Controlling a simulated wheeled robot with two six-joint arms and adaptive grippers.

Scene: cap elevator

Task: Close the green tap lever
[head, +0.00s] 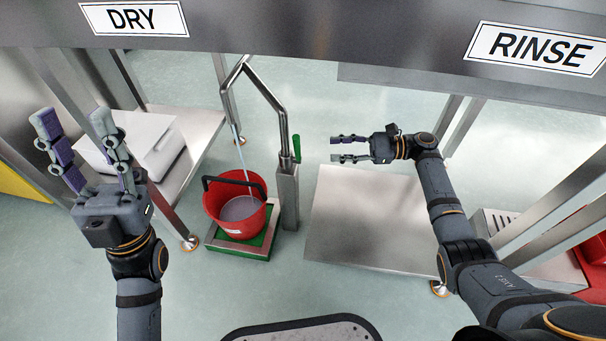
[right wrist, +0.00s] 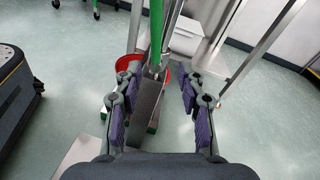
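The green tap lever (head: 296,147) stands upright on the right side of the steel tap post (head: 288,190). Water runs from the bent spout into a red bucket (head: 222,212) on a green-edged base. My right gripper (head: 332,149) is open and empty, to the right of the lever and apart from it. In the right wrist view the lever (right wrist: 156,32) shows ahead, between the lines of my open fingers (right wrist: 160,95). My left gripper (head: 72,120) is open and empty at the left, far from the tap.
A white box (head: 135,145) sits on a steel shelf at left. Overhead is a steel beam with DRY (head: 133,18) and RINSE (head: 536,48) signs. A low steel shelf (head: 360,220) lies below my right arm. Space between my right gripper and the lever looks clear.

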